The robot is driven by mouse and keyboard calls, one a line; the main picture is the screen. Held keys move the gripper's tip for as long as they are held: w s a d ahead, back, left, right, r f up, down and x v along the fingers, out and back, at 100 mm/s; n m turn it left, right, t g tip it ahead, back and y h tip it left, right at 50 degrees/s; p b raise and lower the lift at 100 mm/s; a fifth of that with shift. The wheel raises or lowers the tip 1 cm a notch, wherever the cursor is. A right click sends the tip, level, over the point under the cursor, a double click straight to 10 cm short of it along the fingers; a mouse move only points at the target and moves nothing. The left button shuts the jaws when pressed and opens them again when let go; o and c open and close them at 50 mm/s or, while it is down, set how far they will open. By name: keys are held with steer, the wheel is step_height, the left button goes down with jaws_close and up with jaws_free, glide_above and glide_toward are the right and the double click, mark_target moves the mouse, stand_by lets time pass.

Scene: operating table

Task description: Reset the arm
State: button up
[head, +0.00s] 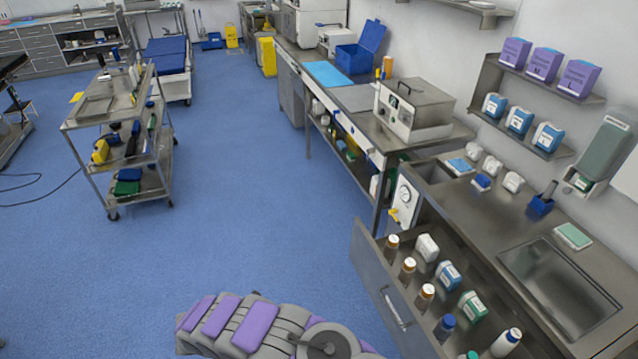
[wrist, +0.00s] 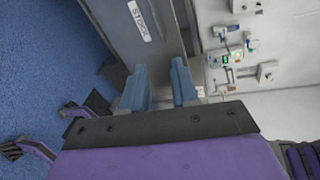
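My gripper (wrist: 159,86) shows in the wrist view as two blue-grey fingers with a clear gap between them. It is open and nothing is seen between the fingers. Behind them is a grey metal panel with a white label reading STOCK (wrist: 139,21). My purple and grey arm (head: 255,325) shows at the bottom middle of the head view, low over the blue floor. The fingers cannot be made out in the head view.
An open drawer (head: 366,262) with several bottles and small boxes juts out on the right, close to my arm. A steel counter (head: 460,215) runs above it along the wall. A wheeled cart (head: 92,172) stands left. Blue floor (head: 240,200) between them is clear.

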steer(key=w+d+r+m+g, duration=0.2)
steer(key=d+r+m+g, duration=0.1)
steer(key=d+r+m, duration=0.3)
steer(key=w+d+r+m+g, duration=0.2)
steer(key=d+r+m, duration=0.25)
steer(key=r, duration=0.35)
steer(key=s+d+r+m+g+y+b, duration=0.1)
steer(key=s+d+r+m+g+y, duration=0.15)
steer(key=d+r+m, duration=0.3)
steer(key=s+d+r+m+g+y, duration=0.1)
steer(key=s+d+r+m+y, duration=0.1)
steer(key=s+d+r+m, duration=0.3)
steer(key=s+d+r+m+y+b, duration=0.1)
steer(key=s+d+r+m+y, duration=0.15)
steer(key=s+m, duration=0.35)
steer(key=s+d+r+m+y, duration=0.2)
steer(key=s+r+m+y, duration=0.15)
steer(key=s, duration=0.45)
steer(key=s+a+m+t+y, duration=0.1)
steer(key=s+a+m+y, duration=0.1)
steer(key=s, duration=0.3)
steer(key=s+a+m+t+y, duration=0.1)
steer(key=s+a+m+y, duration=0.1)
steer(key=s+m, duration=0.3)
steer(key=shift+s+a+y+b, duration=0.35)
steer(key=shift+a+b, duration=0.05)
steer(key=shift+b, duration=0.05)
steer(key=shift+f, duration=0.1)
steer(key=shift+a, duration=0.25)
steer(key=shift+d, duration=0.1)
